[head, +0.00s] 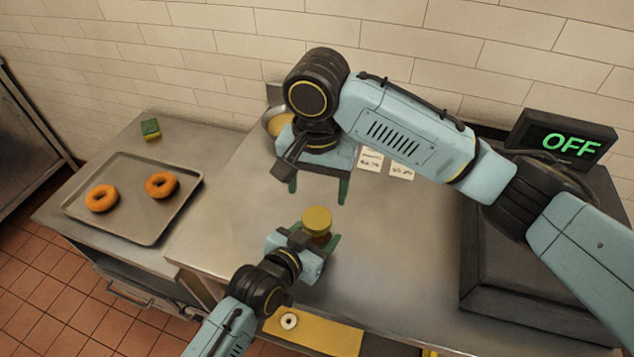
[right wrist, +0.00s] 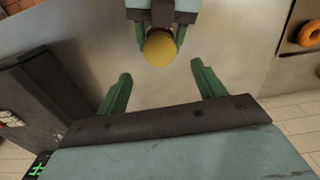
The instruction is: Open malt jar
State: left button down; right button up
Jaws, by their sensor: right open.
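The malt jar, seen mostly as its round golden-yellow lid (head: 317,219), stands on the steel counter near the front. My left gripper (head: 318,238) has its green fingers on both sides of the jar, below the lid, and appears closed on it; the jar's body is largely hidden. My right gripper (head: 318,190) is open and empty, above and behind the jar, fingers pointing down. In the right wrist view the lid (right wrist: 160,50) lies beyond and between the open fingertips (right wrist: 160,72), apart from them.
A tray (head: 150,233) with two bagels (head: 102,198) sits on the left counter, with a sponge (head: 150,129) behind it. A bowl (head: 277,122) is partly hidden behind my right gripper. Price cards (head: 401,171) and a dark unit with an OFF display (head: 570,142) are at right.

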aim_at(317, 217)
jog(key=shift+f, duration=0.55)
notch_tip(317, 217, down, 7)
jog(key=shift+r, duration=0.1)
jog(key=c, duration=1)
jog(key=n, duration=0.6)
jog(key=o, duration=1.1)
jog(key=shift+c, duration=0.2)
